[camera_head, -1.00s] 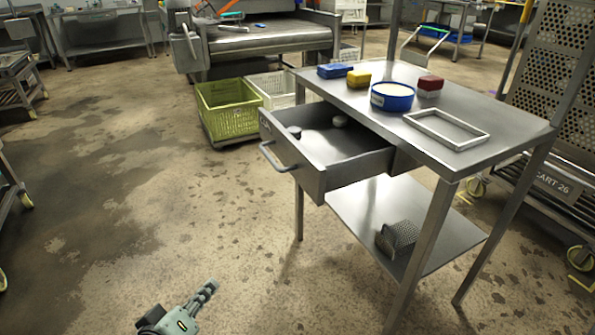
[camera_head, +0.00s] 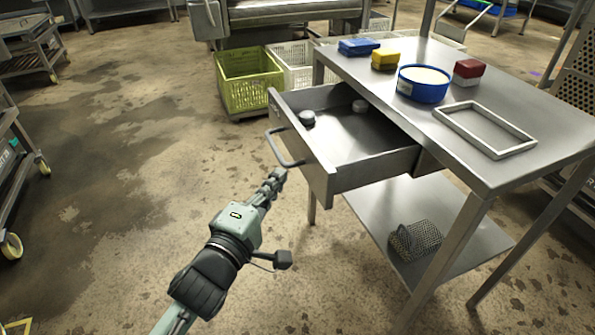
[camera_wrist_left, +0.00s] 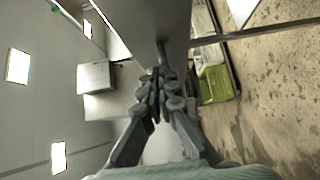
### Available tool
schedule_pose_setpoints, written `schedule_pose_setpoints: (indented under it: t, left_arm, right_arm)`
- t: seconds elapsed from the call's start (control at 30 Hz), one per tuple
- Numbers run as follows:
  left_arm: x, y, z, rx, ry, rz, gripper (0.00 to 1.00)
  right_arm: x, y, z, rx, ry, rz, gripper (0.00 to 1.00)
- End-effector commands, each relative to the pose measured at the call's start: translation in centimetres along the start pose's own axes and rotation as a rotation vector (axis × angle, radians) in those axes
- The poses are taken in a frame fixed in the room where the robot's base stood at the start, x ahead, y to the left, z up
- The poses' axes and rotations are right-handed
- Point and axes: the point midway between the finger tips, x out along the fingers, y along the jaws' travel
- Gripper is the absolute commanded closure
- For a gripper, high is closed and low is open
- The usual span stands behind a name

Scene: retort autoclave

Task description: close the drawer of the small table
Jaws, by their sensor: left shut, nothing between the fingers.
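The small table (camera_head: 465,130) is steel, with its drawer (camera_head: 325,165) pulled well out toward the left. A bar handle (camera_head: 284,150) is on the drawer's front. Two small round items (camera_head: 307,118) lie inside the drawer. My left gripper (camera_head: 277,176) is shut and empty, with its fingertips close to the lower part of the handle. I cannot tell whether they touch it. In the left wrist view the shut fingers (camera_wrist_left: 158,80) point at a grey metal surface. My right gripper is not in view.
On the tabletop are a blue block (camera_head: 358,47), a yellow block (camera_head: 385,60), a blue round tub (camera_head: 423,84), a red-and-white block (camera_head: 467,72) and a metal frame (camera_head: 484,130). A metal mesh item (camera_head: 415,240) is on the lower shelf. Green (camera_head: 249,82) and white crates stand behind.

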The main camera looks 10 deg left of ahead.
Motion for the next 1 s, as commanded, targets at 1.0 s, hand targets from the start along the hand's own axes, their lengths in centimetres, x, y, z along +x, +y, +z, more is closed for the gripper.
schedule_pose_setpoints:
  t: [1.0]
  left_arm:
    - [4.5,0.1,2.6,0.000,0.001,0.001,1.00]
  right_arm:
    - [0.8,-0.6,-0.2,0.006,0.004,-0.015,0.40]
